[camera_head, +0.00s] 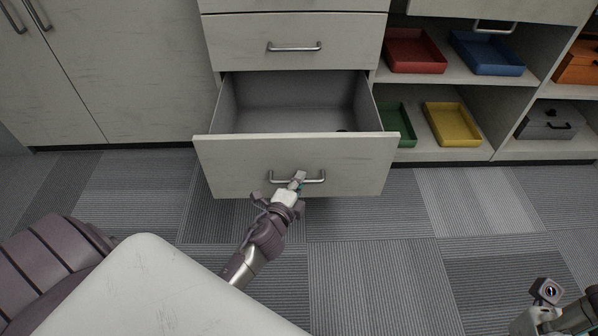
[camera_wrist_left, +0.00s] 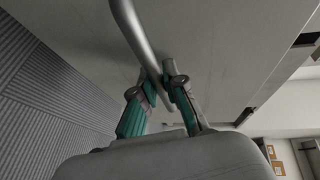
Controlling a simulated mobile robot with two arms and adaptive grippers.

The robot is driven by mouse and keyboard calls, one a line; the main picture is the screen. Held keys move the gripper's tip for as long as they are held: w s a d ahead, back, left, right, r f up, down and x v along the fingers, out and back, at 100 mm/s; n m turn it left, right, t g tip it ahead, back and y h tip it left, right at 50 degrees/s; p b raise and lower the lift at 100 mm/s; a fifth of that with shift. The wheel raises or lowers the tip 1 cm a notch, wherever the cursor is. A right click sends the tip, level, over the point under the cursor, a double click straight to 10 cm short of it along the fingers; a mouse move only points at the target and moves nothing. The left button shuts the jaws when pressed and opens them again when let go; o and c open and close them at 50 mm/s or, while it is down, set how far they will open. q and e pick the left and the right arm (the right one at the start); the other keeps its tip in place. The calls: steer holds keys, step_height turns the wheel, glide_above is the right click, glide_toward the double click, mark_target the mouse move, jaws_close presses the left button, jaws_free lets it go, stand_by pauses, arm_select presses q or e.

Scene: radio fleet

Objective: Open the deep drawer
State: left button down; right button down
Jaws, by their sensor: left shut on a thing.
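The deep drawer (camera_head: 240,165) is the bottom one of the middle cabinet and stands well out, with its grey inside showing. A small dark thing lies at its right side, partly hidden by the front panel. My left gripper (camera_head: 298,182) is at the metal bar handle (camera_head: 315,180) on the drawer front and shut on it. In the left wrist view the handle (camera_wrist_left: 138,35) runs between the fingers of the gripper (camera_wrist_left: 160,88). My right gripper (camera_head: 548,305) is partly in view at the lower right corner, away from the drawer; its fingers do not show clearly.
A shut drawer (camera_head: 240,45) sits above the deep one. Open shelves on the right hold a red tray (camera_head: 413,52), a blue tray (camera_head: 488,52), a green tray (camera_head: 397,122) and a yellow tray (camera_head: 453,124). A grey box (camera_head: 548,123) stands farther right. The carpet (camera_head: 370,270) in front is clear.

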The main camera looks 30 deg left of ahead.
arm_select(q)
steer(key=shift+s+d, duration=0.1)
steer(key=shift+s, duration=0.05)
steer(key=c, duration=1.5)
jaws_free()
steer(key=shift+s, duration=0.1)
steer(key=v, duration=1.1)
steer(key=shift+s+r, duration=0.1)
steer(key=shift+s, duration=0.3)
